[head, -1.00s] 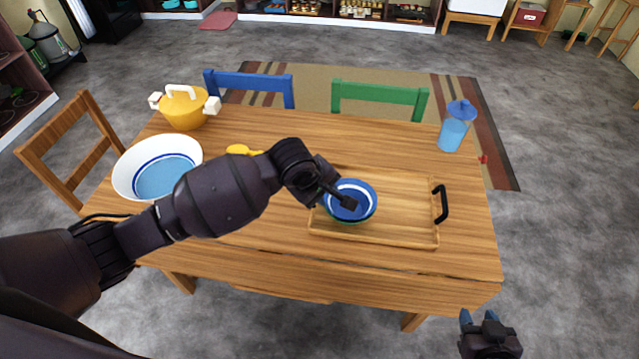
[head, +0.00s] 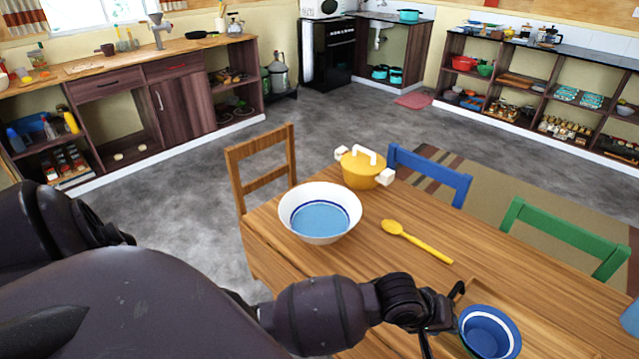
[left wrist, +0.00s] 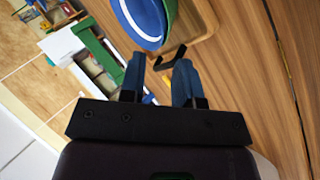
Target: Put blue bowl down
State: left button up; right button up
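The blue bowl (head: 488,333) with a white band sits over the wooden tray (head: 455,345) at the lower right of the head view. In the left wrist view the blue bowl (left wrist: 135,22) is just beyond the fingertips, with a green bowl (left wrist: 172,20) against its outside, seemingly under it. My left gripper (head: 440,318) is beside the bowl on its left. In the left wrist view my left gripper (left wrist: 160,65) has its two fingers apart with nothing between them. Contact between one fingertip and the bowl's rim cannot be told. My right gripper is out of view.
A black tray handle (left wrist: 172,57) shows near the left fingertips. On the table are a white-and-blue basin (head: 320,212), a yellow pot (head: 362,167) and a yellow spoon (head: 418,241). Blue (head: 430,176) and green (head: 565,240) chairs stand behind. The tabletop between spoon and basin is clear.

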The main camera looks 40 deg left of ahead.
pick_arm(q)
jog(key=s+a+f+m+t+y, duration=0.2)
jog(key=s+a+f+m, duration=0.1)
jog(key=s+a, duration=0.5)
jog(key=s+a+f+m+t+y, duration=0.3)
jog(key=s+a+f+m, duration=0.1)
jog(key=s+a, duration=0.4)
jog(key=shift+s+a+y, duration=0.3)
jog(key=shift+a, duration=0.75)
